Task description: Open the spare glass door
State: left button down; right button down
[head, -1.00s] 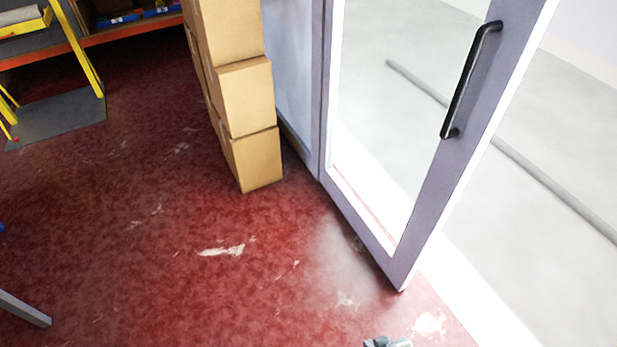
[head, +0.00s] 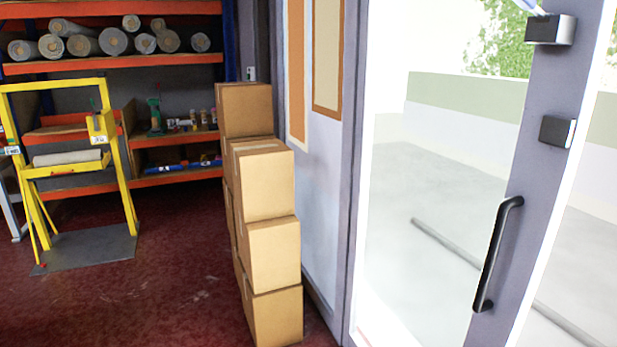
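The glass door (head: 426,200) stands at the right of the head view. It has a grey-purple frame (head: 527,175) and a black vertical bar handle (head: 494,255) on its right stile. Two small dark boxes, an upper one (head: 550,29) and a lower one (head: 557,131), sit on the stile above the handle. The door stands ajar, with its free edge swung into the room and bright outdoor ground beyond. Neither of my grippers is in view.
Stacked cardboard boxes (head: 272,255) stand just left of the door, against the wall. A yellow stand (head: 126,185) and an orange shelf rack (head: 190,65) with rolls are farther back left. Dark red floor (head: 170,290) is open in front of them.

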aim_at(569, 51)
jog(key=z, duration=0.4)
jog(key=i+z, duration=0.15)
jog(key=z, duration=0.7)
jog(key=i+z, duration=0.15)
jog(key=z, duration=0.3)
jog(key=j+z, duration=0.1)
jog(key=z, duration=0.3)
